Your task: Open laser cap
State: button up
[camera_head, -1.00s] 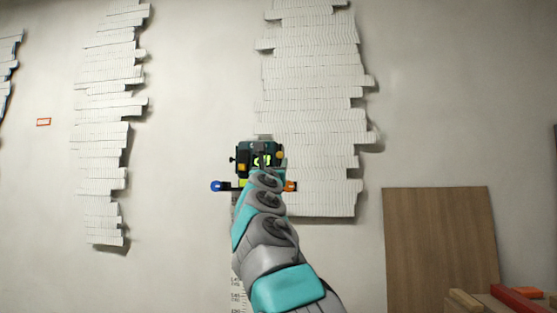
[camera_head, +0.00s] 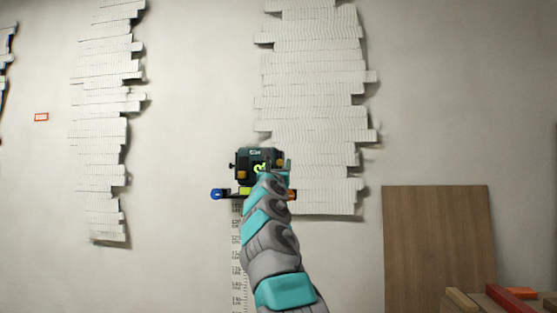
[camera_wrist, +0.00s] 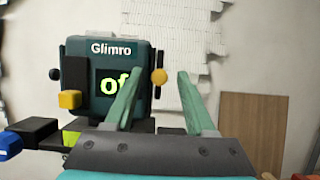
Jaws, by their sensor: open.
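The laser device (camera_wrist: 112,62) is a dark teal box marked "Glimro", with a lit screen (camera_wrist: 113,82) reading "of". In the head view the device (camera_head: 255,163) stands at the wall, partly behind my arm. A dark upright piece with an orange knob (camera_wrist: 159,76) is on its right side. A dark bar and a yellow knob (camera_wrist: 70,99) are on its left. I cannot tell which part is the cap. My gripper (camera_wrist: 163,73) is open in front of the device. Its left finger overlaps the screen's right edge; its right finger is right of the device.
A crossbar with a blue end (camera_head: 217,194) is below the device. A graduated staff (camera_head: 237,255) runs down under it. White layered reliefs (camera_head: 315,80) hang on the wall behind. A brown board (camera_head: 438,250) leans at the right, near wooden blocks (camera_head: 500,300).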

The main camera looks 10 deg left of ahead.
jog(key=shift+c, duration=0.3)
grip_shut()
dwell(1.2)
